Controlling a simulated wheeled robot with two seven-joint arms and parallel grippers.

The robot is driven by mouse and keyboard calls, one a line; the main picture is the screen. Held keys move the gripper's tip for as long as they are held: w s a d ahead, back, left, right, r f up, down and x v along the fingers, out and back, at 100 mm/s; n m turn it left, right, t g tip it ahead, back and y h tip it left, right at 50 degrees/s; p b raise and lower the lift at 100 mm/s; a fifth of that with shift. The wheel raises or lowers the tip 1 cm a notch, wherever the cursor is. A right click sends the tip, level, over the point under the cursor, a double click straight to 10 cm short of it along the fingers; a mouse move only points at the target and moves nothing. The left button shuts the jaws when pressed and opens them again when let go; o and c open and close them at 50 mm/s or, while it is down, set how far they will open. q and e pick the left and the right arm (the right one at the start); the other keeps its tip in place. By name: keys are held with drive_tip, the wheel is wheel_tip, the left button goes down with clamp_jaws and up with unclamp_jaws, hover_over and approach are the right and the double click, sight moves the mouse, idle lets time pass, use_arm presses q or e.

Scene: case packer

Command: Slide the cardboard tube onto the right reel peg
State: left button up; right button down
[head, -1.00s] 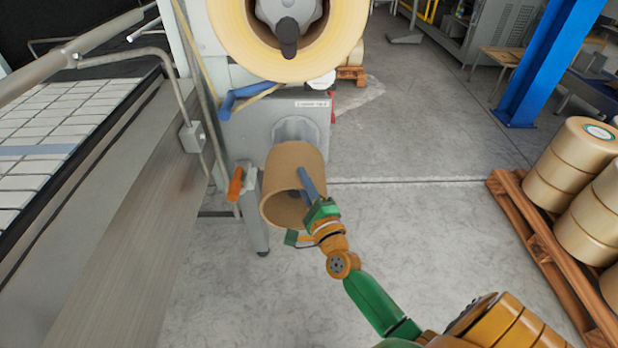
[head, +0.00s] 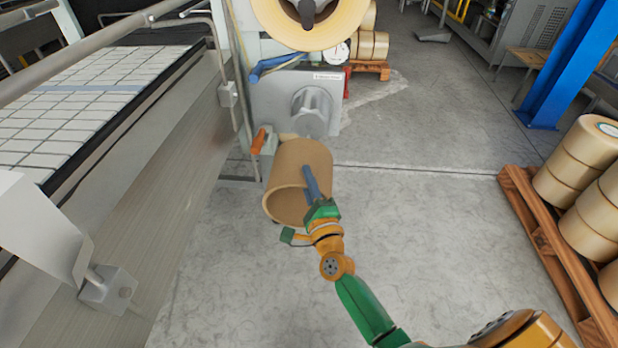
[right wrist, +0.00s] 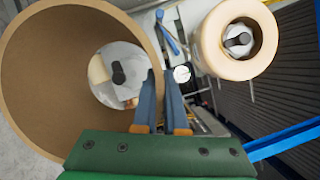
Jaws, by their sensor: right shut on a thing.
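The cardboard tube (head: 296,160) is a wide brown cylinder with its open near end facing me. My right gripper (head: 309,182) is shut on the tube's wall at the right of the near rim, one blue finger inside and one outside. The right wrist view shows this grip (right wrist: 160,100) and the tube's inner wall (right wrist: 50,75). A bare grey peg (head: 312,112) sticks out of the machine front, just beyond the tube in the head view. Through the tube, the wrist view shows a pale round part with a dark knob (right wrist: 118,73). My left gripper is out of view.
A tape roll (head: 345,22) sits on the machine's upper hub. An orange handle (head: 258,140) is left of the tube. A conveyor with a metal side (head: 190,180) runs along the left. A pallet (head: 530,205) with tape rolls stands right. The floor between is clear.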

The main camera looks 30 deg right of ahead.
sight(312, 144)
drive_tip(key=shift+w, duration=0.1)
drive_tip(key=shift+d, duration=0.1)
drive_tip(key=w+d+b, duration=0.1)
drive_tip(key=w+b, duration=0.1)
drive_tip(key=w, duration=0.1)
drive_tip(key=w+d+b, duration=0.2)
drive_tip(key=w+b, duration=0.1)
drive_tip(key=w+d+b, duration=0.2)
drive_tip(key=w, duration=0.1)
drive_tip(key=shift+d+f, duration=0.2)
drive_tip(key=shift+f, duration=0.2)
drive_tip(key=shift+w+d+r+b, duration=0.1)
drive_tip(key=shift+w+d+b, duration=0.3)
drive_tip(key=shift+w+b, duration=0.3)
drive_tip(key=shift+r, duration=0.1)
